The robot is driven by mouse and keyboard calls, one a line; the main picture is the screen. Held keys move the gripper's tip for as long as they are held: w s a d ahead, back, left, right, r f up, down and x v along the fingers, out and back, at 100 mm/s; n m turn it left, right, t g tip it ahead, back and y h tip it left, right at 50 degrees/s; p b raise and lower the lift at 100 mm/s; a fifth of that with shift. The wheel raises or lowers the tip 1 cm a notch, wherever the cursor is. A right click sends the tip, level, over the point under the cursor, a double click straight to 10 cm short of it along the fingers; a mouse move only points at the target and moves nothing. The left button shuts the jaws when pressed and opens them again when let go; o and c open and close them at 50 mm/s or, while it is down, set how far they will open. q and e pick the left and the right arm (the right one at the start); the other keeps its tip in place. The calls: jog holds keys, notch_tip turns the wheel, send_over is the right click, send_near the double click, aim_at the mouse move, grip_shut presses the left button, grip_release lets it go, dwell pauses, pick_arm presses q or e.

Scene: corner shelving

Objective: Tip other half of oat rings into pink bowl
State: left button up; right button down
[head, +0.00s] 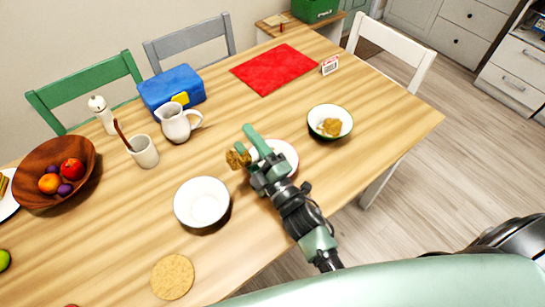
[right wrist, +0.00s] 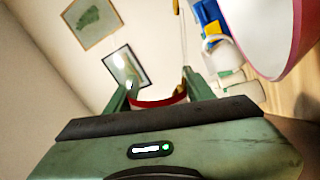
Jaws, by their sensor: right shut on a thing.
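My right gripper (head: 243,143) reaches over the table from the lower right, just left of the pink bowl (head: 289,152). A clump of brown oat rings (head: 238,159) shows at its fingertips, above the table. In the right wrist view my right gripper (right wrist: 160,92) is shut on a red-rimmed container (right wrist: 162,101), mostly hidden behind the palm. The pink bowl's rim (right wrist: 297,35) is large and close at upper right in that view. My arm hides part of this bowl in the head view, so its contents are unclear. My left gripper is not in view.
A green-rimmed bowl (head: 343,115) holding oat rings stands to the right. An empty white bowl (head: 202,203) stands at lower left. A white jug (head: 175,123), utensil cup (head: 145,152) and blue lunchbox (head: 170,88) stand behind. The table around the cork mat (head: 172,277) is clear.

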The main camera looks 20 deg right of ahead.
jog(key=shift+w+d+r+m+p, duration=0.15)
jog(key=shift+d+r+m+p, duration=0.2)
jog(key=shift+m+p, duration=0.3)
dwell(0.9)
jog(key=shift+w+d+f+m+h, duration=0.15)
jog(key=shift+d+f+m+h, duration=0.2)
jog(key=shift+m, duration=0.5)
dwell(1.6)
jog(key=shift+a, duration=0.1)
